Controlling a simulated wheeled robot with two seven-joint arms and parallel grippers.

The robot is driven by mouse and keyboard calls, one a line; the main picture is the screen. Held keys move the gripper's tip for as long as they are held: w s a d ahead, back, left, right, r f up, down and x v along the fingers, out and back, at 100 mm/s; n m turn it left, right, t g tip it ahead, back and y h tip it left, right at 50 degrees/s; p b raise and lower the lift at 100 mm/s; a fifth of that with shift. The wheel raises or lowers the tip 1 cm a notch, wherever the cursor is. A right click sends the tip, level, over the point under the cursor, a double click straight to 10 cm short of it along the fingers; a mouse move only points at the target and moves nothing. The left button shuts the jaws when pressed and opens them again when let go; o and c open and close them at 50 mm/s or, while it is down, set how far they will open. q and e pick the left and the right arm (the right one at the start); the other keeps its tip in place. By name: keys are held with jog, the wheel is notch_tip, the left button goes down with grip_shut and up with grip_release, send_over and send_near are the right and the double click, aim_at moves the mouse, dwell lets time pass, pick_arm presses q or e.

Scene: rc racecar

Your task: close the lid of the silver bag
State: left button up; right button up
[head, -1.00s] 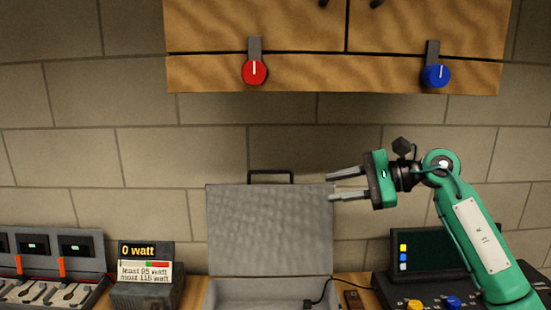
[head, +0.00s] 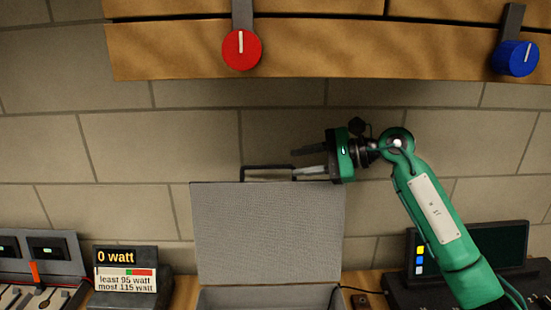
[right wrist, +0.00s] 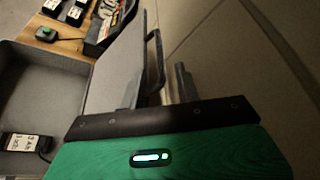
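The silver bag's lid (head: 268,235) stands upright and open at the lower middle of the head view, with a black handle (head: 255,168) on its top edge. The bag's base (head: 265,298) shows below it, cut off by the frame. My right gripper (head: 300,162) is at the lid's top right corner, fingers apart and pointing left towards the handle. In the right wrist view the handle (right wrist: 156,62) shows between the two fingers; whether they touch it I cannot tell. The bag's open base (right wrist: 45,90) lies at left there. My left gripper is not in view.
A 0 watt display (head: 128,256) stands left of the bag. A console with a dark screen (head: 495,245) stands right, behind my right arm. A wooden cabinet with a red knob (head: 241,48) and a blue knob (head: 516,58) hangs above. A dark labelled object (right wrist: 28,142) lies in the bag.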

aim_at(276, 166)
jog(key=p+x, duration=0.1)
jog(key=x, duration=0.4)
jog(key=shift+w+a+p, duration=0.1)
jog(key=shift+a+p, duration=0.3)
jog(key=shift+a+f, duration=0.1)
jog(key=shift+a, duration=0.15)
jog(key=shift+w+a+f, duration=0.1)
jog(key=shift+w+a, duration=0.05)
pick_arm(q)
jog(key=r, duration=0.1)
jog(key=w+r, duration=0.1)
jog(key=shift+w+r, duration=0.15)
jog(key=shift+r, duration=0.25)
pick_arm(e)
grip_shut()
